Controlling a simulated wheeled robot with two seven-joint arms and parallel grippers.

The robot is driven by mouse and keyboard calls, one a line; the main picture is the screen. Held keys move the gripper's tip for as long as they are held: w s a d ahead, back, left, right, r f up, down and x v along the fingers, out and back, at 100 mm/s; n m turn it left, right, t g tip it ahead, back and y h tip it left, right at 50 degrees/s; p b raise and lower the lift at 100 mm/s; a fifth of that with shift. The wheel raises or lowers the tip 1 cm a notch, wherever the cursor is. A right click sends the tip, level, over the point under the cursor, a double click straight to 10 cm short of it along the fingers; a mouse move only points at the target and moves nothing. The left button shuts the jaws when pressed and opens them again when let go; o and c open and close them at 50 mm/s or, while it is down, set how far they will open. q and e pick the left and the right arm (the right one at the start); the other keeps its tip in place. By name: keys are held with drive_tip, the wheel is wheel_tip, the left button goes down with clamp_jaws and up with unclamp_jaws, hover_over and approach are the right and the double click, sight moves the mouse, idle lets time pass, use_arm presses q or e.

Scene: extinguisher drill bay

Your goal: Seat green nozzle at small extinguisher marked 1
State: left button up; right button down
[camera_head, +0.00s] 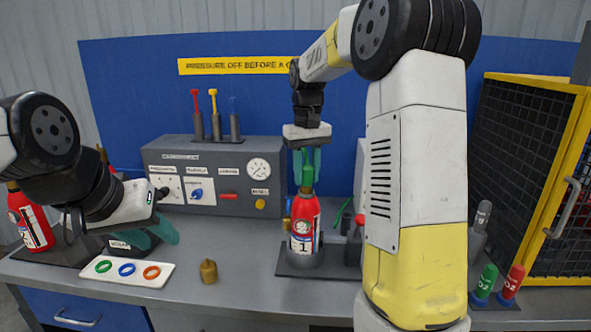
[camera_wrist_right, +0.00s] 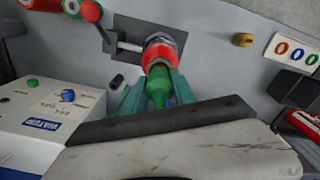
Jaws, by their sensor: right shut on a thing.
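The green nozzle (camera_head: 307,172) is upright between the teal fingers of my right gripper (camera_head: 307,165), which is shut on it. The small red extinguisher marked 1 (camera_head: 304,226) stands in a dark base directly below. The nozzle's lower end is at the extinguisher's top; I cannot tell whether it is fully seated. The right wrist view shows the nozzle (camera_wrist_right: 159,88) in line with the extinguisher's red top (camera_wrist_right: 160,52). My left gripper (camera_head: 150,236) is at the left above the bench, its teal fingers apart and empty.
A white tray with coloured rings (camera_head: 127,270) and a brass fitting (camera_head: 208,271) lie on the front of the bench. A grey control panel (camera_head: 215,175) stands behind. Another red extinguisher (camera_head: 33,226) is at far left. Green (camera_head: 486,281) and red (camera_head: 513,281) nozzles stand at right by a mesh cabinet (camera_head: 520,150).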

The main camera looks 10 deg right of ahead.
drive_tip(key=shift+f, duration=0.15)
drive_tip(key=c, duration=0.9)
unclamp_jaws()
drive_tip(key=shift+c, duration=0.2)
wheel_tip(320, 180, up, 7)
drive_tip(key=shift+r, duration=0.45)
